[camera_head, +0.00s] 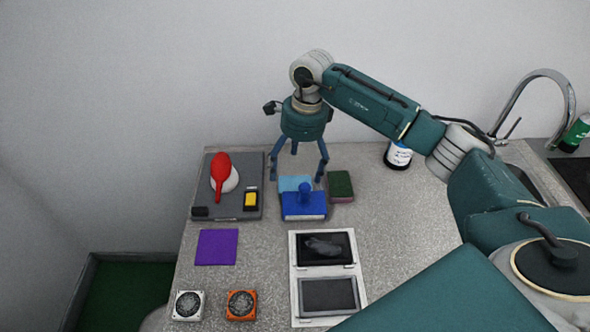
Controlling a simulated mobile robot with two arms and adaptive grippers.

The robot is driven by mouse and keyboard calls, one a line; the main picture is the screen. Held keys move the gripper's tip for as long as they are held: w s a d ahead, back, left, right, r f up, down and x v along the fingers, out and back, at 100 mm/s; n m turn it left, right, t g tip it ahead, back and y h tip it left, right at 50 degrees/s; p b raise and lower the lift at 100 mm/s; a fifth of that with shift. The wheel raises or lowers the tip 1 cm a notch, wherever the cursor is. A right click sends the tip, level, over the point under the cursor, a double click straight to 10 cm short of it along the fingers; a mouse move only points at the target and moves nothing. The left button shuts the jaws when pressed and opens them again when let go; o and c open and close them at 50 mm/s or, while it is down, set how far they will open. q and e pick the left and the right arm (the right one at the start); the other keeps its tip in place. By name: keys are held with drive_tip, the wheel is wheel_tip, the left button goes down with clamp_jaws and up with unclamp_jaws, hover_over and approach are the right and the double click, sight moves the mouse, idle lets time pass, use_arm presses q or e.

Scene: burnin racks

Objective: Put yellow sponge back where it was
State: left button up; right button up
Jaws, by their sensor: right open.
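A small yellow block with black edges, seemingly the yellow sponge (251,200), lies on the right part of a dark grey tray (228,212) at the back left of the counter. My right gripper (297,177) points down with its fingers spread and nothing between them. It is to the right of the tray, above or just behind a blue block with a knob (304,211) and a light blue block (290,183). Whether its fingertips touch either block cannot be told. My left gripper is not in view.
The tray also holds a red spoon-like thing (219,172) over a white round piece. A dark green block (340,185), purple square (217,247), white two-panel frame (325,271), white fan (188,305) and orange fan (241,305) lie around. A bottle (398,157) stands behind.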

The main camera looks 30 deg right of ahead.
wheel_tip(320, 180, up, 10)
drive_tip(key=d+b, duration=0.1)
drive_tip(key=b, duration=0.2)
drive_tip(key=shift+s+r, duration=0.15)
drive_tip(key=shift+s, duration=0.15)
drive_tip(key=shift+d, duration=0.1)
